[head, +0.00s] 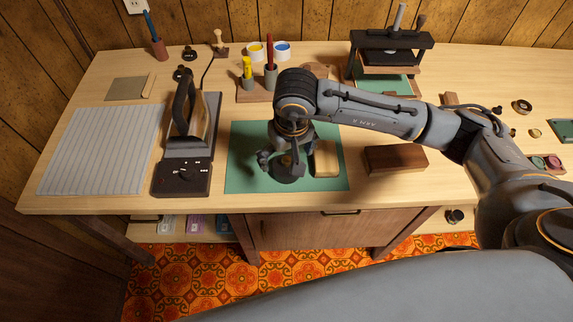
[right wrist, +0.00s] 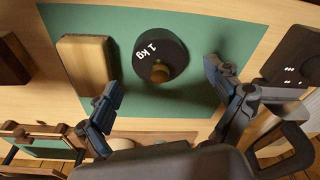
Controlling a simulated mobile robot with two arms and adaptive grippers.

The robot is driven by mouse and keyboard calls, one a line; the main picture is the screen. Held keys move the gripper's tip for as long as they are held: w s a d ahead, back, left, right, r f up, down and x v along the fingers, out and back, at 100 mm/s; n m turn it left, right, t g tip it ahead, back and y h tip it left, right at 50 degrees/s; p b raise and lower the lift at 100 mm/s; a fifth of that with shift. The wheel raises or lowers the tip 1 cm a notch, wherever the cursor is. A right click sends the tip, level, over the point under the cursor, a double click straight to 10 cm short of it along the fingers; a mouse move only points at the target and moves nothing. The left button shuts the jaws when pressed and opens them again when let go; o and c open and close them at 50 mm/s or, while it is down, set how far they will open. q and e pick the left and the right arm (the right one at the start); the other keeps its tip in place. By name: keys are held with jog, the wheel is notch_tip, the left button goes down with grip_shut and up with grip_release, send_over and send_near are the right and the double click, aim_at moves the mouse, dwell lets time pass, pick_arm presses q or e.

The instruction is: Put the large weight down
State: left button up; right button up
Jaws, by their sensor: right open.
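The large weight (head: 290,181), a dark round disc with a brass knob, rests on the green mat (head: 240,140). The right wrist view shows the weight (right wrist: 146,36) marked "1 kg", standing on the mat (right wrist: 220,25). My right gripper (head: 286,161) is above it, pointing down. In the right wrist view my right gripper (right wrist: 163,80) has its fingers spread wide, one to each side of the weight, with visible gaps and nothing between them. The gripper partly hides the weight in the head view. My left gripper is not in view.
A light wooden block (head: 326,159) stands close right of the weight. A dark wooden block (head: 395,159) lies farther right. An iron (head: 188,115) on its stand and a striped cloth (head: 100,150) are to the left. A press (head: 390,55) stands behind.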

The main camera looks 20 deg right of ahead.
jog(key=shift+w+f, duration=0.2)
jog(key=shift+f, duration=1.25)
jog(key=c, duration=1.9)
jog(key=shift+r, duration=0.1)
